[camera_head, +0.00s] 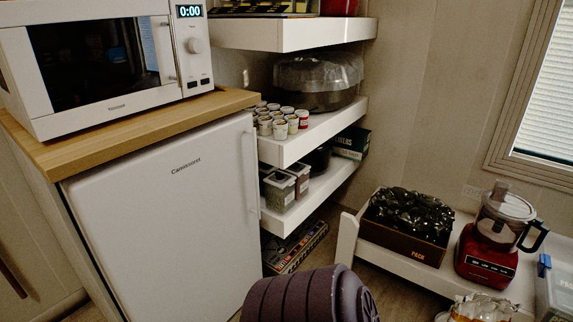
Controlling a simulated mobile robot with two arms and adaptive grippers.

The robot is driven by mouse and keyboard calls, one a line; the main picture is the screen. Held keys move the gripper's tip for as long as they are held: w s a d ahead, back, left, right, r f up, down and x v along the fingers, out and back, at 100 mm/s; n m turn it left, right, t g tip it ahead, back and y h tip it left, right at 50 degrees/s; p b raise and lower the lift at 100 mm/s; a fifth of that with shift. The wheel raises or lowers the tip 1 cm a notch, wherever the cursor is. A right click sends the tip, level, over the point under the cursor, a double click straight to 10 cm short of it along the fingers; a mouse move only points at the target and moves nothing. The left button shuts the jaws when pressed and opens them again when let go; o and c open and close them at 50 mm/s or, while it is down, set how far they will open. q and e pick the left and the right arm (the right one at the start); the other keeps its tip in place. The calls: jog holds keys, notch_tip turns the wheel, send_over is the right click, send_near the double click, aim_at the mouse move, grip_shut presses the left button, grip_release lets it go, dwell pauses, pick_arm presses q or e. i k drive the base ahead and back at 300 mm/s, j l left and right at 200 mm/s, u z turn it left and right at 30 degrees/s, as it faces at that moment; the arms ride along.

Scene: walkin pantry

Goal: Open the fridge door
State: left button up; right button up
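The fridge (165,225) is a small white unit under a wooden counter at the left. Its front door carries a dark brand name near the top and looks shut. A slim white vertical handle (253,165) runs along the door's right edge. The lower part of the door goes out of the bottom of the picture. Neither my left nor my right gripper is in view.
A white microwave (100,65) stands on the wooden counter (130,130). White shelves (318,137) with jars and boxes are right of the fridge. Farther right, a low white shelf (400,260) holds a dark box (408,228) and a red food processor (488,255).

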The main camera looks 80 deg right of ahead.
aim_at(171, 224)
jog(key=j+z, duration=0.1)
jog(key=z, duration=1.75)
jog(key=k+l, duration=0.05)
jog(key=l, duration=0.05)
